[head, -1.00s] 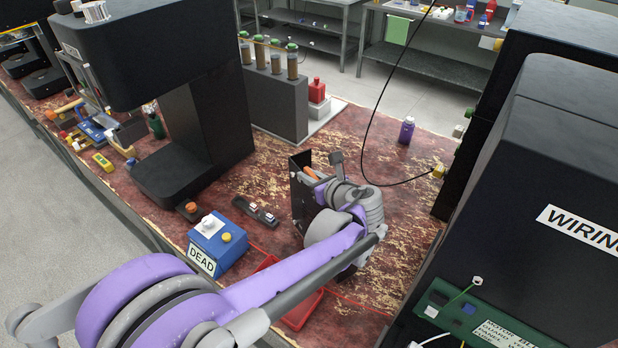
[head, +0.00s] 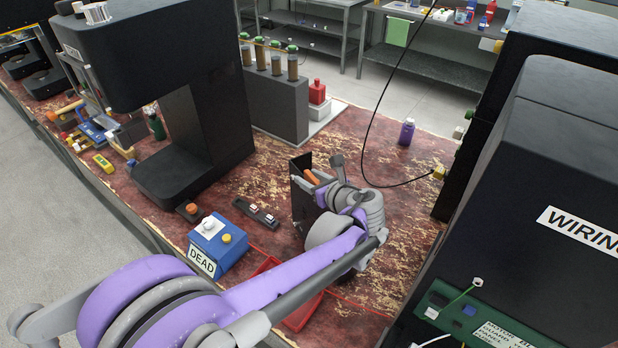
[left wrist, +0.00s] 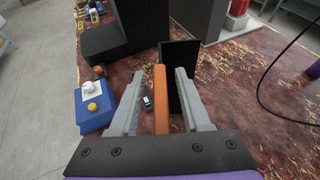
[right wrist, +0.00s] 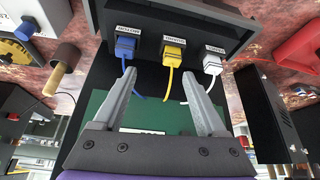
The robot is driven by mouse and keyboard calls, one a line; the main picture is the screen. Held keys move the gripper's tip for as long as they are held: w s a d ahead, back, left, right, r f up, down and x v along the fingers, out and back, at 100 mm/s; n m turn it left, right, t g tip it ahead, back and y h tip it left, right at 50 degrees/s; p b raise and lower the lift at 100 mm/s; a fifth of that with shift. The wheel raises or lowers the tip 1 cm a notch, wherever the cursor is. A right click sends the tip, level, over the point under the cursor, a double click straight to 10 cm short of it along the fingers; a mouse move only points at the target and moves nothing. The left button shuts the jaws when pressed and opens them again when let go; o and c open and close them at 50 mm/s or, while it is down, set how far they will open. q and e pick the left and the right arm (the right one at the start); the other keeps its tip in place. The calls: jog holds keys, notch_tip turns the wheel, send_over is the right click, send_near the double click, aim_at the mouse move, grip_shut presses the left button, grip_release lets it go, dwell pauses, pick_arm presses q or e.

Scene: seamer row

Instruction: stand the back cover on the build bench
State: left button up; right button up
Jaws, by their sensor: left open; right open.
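The back cover appears to be the dark upright panel (head: 301,188) standing on the worn red build bench (head: 400,165); it also shows in the left wrist view (left wrist: 184,60). An orange bar (left wrist: 160,100), which looks like its handle, is on the near side. My left gripper (left wrist: 160,74) is open, with one finger on each side of the bar and visible gaps. In the head view my left wrist hides part of the panel. My right gripper (right wrist: 159,72) is open and empty in front of blue, yellow (right wrist: 173,52) and white connectors; it is not visible in the head view.
A blue box marked DEAD (head: 217,243) and a small dark strip (head: 256,212) lie left of the panel. A black machine (head: 190,130) stands behind left, a black WIRING cabinet (head: 540,170) at right. A red tray (head: 303,312) is partly under my arm.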

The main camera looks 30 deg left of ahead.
pick_arm(q)
jog(key=v, duration=1.1)
jog(key=shift+s+d+r+b, duration=0.15)
jog(key=shift+s+d+b, duration=0.05)
jog(key=shift+d+b, duration=0.15)
jog(key=shift+a, duration=0.1)
dwell(1.0)
